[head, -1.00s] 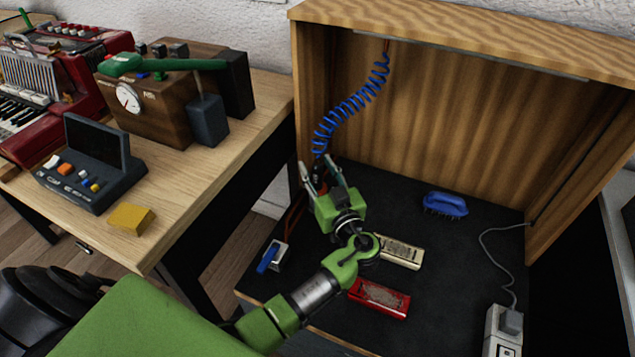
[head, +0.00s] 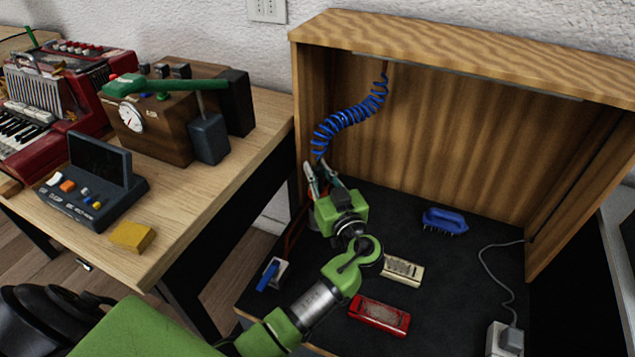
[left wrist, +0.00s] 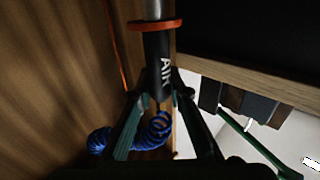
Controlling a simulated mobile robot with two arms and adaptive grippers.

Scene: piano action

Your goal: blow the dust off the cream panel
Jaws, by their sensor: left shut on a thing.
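The cream panel (head: 402,270) lies on the black floor of the wooden booth, with dark greyish patches on its face. My left gripper (head: 317,177) is at the booth's left side, behind and left of the panel, and shut on the air nozzle. In the left wrist view the black air nozzle (left wrist: 157,58), marked "AIR", with an orange ring and a metal tube, stands between the fingers. A blue coiled hose (head: 347,118) runs from the gripper area up to the booth's top. My right gripper is not in view.
A red panel (head: 379,315) lies just in front of the cream panel. A blue brush (head: 445,221) lies behind right, and a small blue-and-white item (head: 272,274) at the left. A power strip (head: 504,340) with a grey cable is at the right. Bare floor surrounds the brush.

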